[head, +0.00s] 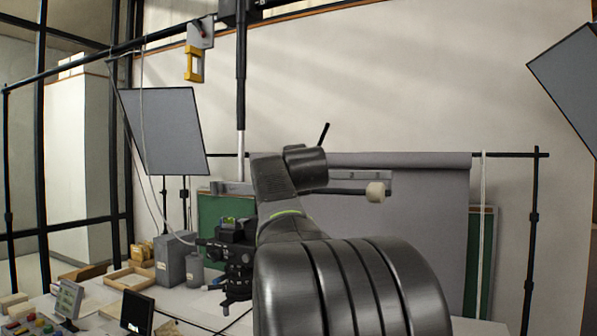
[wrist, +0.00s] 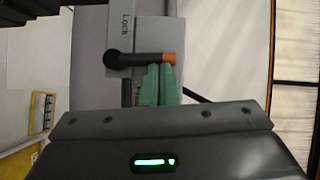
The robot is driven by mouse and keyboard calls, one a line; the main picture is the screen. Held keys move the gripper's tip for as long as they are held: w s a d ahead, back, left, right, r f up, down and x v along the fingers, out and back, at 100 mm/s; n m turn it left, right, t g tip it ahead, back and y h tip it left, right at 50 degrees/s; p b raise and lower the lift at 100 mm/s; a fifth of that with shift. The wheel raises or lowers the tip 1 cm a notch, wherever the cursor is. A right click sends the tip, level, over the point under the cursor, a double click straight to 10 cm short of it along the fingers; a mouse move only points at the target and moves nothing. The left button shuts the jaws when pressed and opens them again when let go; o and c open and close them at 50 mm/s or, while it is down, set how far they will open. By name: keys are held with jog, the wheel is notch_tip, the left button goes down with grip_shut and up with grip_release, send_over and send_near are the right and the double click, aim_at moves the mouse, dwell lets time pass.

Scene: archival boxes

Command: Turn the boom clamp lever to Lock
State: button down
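The boom clamp lever (wrist: 140,60) is a black bar with an orange tip, lying across the wrist picture on a grey plate. Its round pivot is at the left end and the orange tip at the right. The word Lock (wrist: 125,24) is printed sideways on the plate above the lever. Another label below it is mostly hidden by a finger. My gripper (wrist: 159,68) has green fingers close together with nothing seen between them. Their tips are at the lever's lower edge near the orange tip; I cannot tell whether they touch. I cannot make out my gripper in the head view.
A yellow tag-like piece (head: 194,64) hangs from the boom at upper left. A dark panel (head: 163,130) stands at left. A camera (head: 234,258) and a cluttered table are below. A grey backdrop roll (head: 420,160) hangs behind my arm.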

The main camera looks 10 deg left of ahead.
jog(key=a+n+g+h+p, duration=0.1)
jog(key=a+n+g+p, duration=0.1)
jog(key=n+p, duration=0.1)
jog(key=shift+w+a+r+h, duration=0.15)
jog(key=shift+w+h, duration=0.25)
jog(key=shift+w+a, duration=0.15)
jog(key=shift+r, duration=0.1)
dwell(0.5)
jog(key=w+d+r+b+v, duration=0.1)
jog(key=d+r+v, duration=0.1)
jog(key=v, duration=1)
jog(key=shift+s, duration=0.4)
